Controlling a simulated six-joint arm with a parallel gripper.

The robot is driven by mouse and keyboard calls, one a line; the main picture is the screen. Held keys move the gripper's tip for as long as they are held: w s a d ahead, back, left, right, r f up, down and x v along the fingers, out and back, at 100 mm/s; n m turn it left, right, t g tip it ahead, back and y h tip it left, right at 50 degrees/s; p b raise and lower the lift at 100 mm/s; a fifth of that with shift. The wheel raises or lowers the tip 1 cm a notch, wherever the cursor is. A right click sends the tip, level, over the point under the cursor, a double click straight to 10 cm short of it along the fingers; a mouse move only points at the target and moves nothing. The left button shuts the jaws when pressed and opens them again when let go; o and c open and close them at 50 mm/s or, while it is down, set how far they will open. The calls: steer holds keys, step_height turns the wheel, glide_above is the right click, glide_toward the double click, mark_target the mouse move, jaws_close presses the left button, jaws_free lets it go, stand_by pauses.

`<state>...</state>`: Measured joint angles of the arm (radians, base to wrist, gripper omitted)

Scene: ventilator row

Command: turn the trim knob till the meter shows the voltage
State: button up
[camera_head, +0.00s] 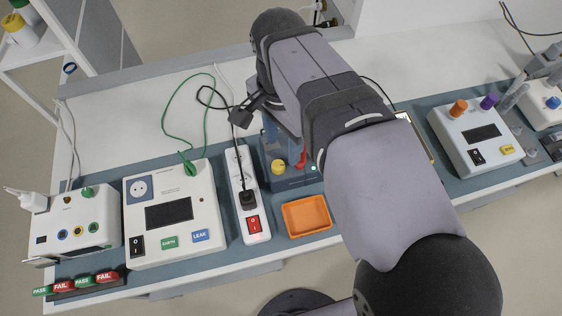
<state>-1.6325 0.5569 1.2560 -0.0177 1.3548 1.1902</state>
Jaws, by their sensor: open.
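A yellow knob (278,166) sits on the front of a blue-grey unit (292,182), with a red lever-like part (302,158) beside it. My arm covers the right part of this unit. I cannot tell for certain which knob is the trim knob, and no meter reading is legible. My gripper (243,113) shows as small dark fingers left of my forearm, above and behind the yellow knob and apart from it. It is open, and I see nothing held in it.
A white power strip (243,218) with a red switch and an orange tray (306,215) stand near the front edge. White testers stand left (172,214) and right (475,130), the right one with orange and purple knobs. A green cable (164,115) loops behind.

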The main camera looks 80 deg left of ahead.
mark_target(278, 165)
steer(key=shift+s+a+f, duration=0.15)
steer(key=shift+s+f, duration=0.2)
steer(key=shift+s, duration=0.2)
steer(key=shift+f, duration=3.65)
steer(key=c, duration=1)
